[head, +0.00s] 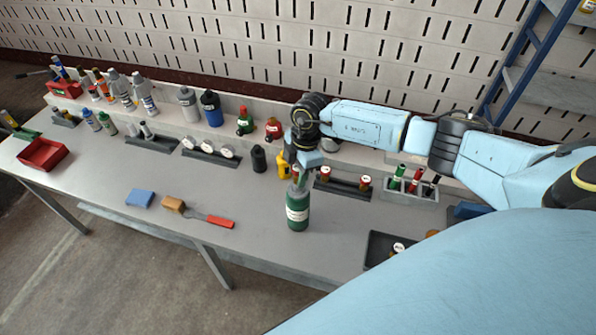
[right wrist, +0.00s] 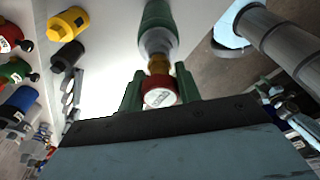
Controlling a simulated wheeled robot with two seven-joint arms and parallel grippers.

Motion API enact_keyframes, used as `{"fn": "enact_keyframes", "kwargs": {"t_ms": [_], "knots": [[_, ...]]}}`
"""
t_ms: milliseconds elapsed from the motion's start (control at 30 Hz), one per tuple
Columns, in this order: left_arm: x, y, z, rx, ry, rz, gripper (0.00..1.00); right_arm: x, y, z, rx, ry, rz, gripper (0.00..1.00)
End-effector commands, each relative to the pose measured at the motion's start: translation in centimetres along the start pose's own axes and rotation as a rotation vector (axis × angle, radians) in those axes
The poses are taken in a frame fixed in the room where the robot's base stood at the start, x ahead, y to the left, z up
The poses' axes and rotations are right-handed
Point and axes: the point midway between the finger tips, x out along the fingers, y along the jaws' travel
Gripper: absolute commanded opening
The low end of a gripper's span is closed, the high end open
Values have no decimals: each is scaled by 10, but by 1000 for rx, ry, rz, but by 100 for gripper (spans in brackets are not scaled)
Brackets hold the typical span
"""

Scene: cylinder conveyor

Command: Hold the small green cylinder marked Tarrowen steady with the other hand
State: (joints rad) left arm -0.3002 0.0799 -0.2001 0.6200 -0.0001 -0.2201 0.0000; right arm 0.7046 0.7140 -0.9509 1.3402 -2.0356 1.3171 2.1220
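A green cylinder (head: 298,213) with a pale label band is upright over the front middle of the table; its label is too small to read. My right gripper (head: 299,172) is at its top, pointing down. In the right wrist view, the fingers of my right gripper (right wrist: 159,88) flank a red-and-white cap (right wrist: 160,98) closely on both sides. The brass neck and green body of the cylinder (right wrist: 157,22) extend beyond it. A smaller green cylinder (head: 244,122) stands at the back; its marking is unreadable too. My left gripper is not in view.
A black tray (head: 377,250) lies right of the green cylinder. A rack (head: 412,190) with small cylinders stands behind it. A blue block (head: 140,198) and a red-handled brush (head: 215,220) lie to the left. A black cylinder (head: 258,158) and yellow one (head: 284,166) stand behind. Table between is clear.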

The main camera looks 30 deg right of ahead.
Motion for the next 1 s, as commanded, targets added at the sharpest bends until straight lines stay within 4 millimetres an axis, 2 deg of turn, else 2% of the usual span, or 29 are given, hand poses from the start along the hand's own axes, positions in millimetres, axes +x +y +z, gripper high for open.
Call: {"fn": "enact_keyframes", "kwargs": {"t_ms": [33, 100, 233, 367, 633, 933, 967, 1000], "knots": [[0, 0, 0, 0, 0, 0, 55, 0, 0, 0, 0, 0, 0, 9], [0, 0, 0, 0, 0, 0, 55, 0, 0, 0, 0, 0, 0, 0], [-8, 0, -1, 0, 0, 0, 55, -2, -1, 0, 42, -1, 4, 0], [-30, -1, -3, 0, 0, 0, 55, -5, -2, -1, 193, -3, 26, 0], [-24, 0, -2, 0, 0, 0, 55, 1, -1, 0, 477, -4, 75, 0], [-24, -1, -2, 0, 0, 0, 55, 0, 0, 0, 520, -5, 82, 0], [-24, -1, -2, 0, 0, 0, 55, 0, 0, 0, 520, -5, 82, 34], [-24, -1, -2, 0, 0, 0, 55, 0, 0, 0, 519, -5, 82, 40]]}}
